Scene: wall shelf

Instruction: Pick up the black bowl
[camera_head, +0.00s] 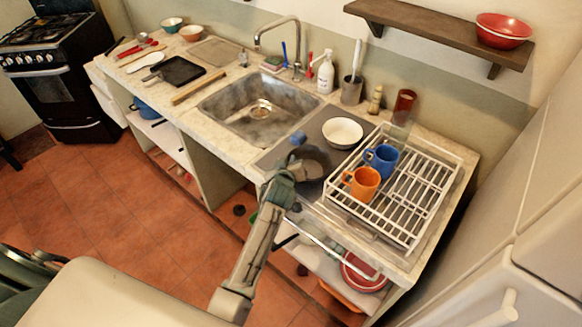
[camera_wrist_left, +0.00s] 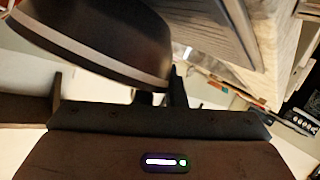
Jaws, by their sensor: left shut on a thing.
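The black bowl (camera_head: 316,160) shows dark beside the left gripper in the head view, over the grey counter area right of the sink. My left gripper (camera_head: 296,160) is shut on its edge; my own wrist hides part of the bowl. In the left wrist view the black bowl (camera_wrist_left: 100,38) fills the upper left, tilted in the picture, with a paler band along its rim. The left gripper's dark fingers (camera_wrist_left: 175,92) meet that rim. Whether the bowl touches the counter I cannot tell. My right gripper is in neither view.
A white bowl (camera_head: 342,133) stands just behind the black bowl. To the right, a white dish rack (camera_head: 420,200) holds an orange mug (camera_head: 361,183) and a blue mug (camera_head: 381,158). The sink (camera_head: 260,108) is at the left. A wall shelf (camera_head: 440,35) carries red bowls (camera_head: 503,30).

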